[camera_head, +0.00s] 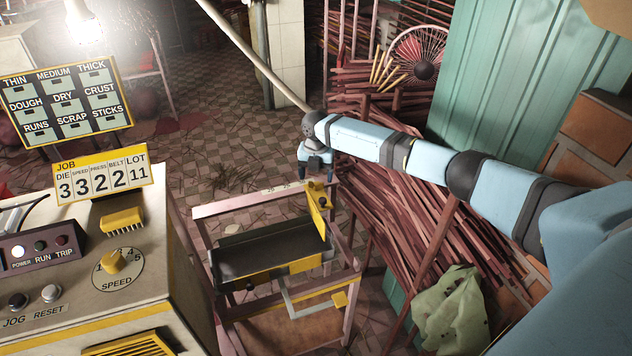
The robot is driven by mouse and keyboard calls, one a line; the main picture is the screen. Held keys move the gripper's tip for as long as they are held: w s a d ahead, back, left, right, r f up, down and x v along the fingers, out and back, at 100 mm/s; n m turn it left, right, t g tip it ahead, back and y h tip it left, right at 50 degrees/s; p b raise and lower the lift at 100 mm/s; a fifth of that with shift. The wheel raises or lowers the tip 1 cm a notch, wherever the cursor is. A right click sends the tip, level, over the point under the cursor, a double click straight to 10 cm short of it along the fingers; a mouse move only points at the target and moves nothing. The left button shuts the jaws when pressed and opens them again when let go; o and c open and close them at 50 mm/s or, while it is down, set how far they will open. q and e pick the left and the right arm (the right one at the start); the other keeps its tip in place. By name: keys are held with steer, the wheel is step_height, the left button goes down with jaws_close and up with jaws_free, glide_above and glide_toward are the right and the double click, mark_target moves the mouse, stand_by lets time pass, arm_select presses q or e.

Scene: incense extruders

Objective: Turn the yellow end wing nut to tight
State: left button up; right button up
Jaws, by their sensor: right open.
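A yellow upright piece (318,196) stands at the far right corner of the small stand, with a small dark knob on its face. I cannot make out for certain which part of it is the wing nut, or how tight it is. My right gripper (316,176) points down just above and beside this piece, open and with nothing seen between its fingers. Whether it touches the piece is not clear. A dark tray (270,250) with yellow patches on its front side sits in the stand. My left gripper is not in view.
A control cabinet (150,290) with a yellow speed knob (111,262) stands at left. Bundled sticks (400,230) and a green cloth (450,310) lie at right.

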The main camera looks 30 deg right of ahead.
mark_target(316, 182)
steer(key=shift+f, duration=1.75)
steer(key=c, duration=0.9)
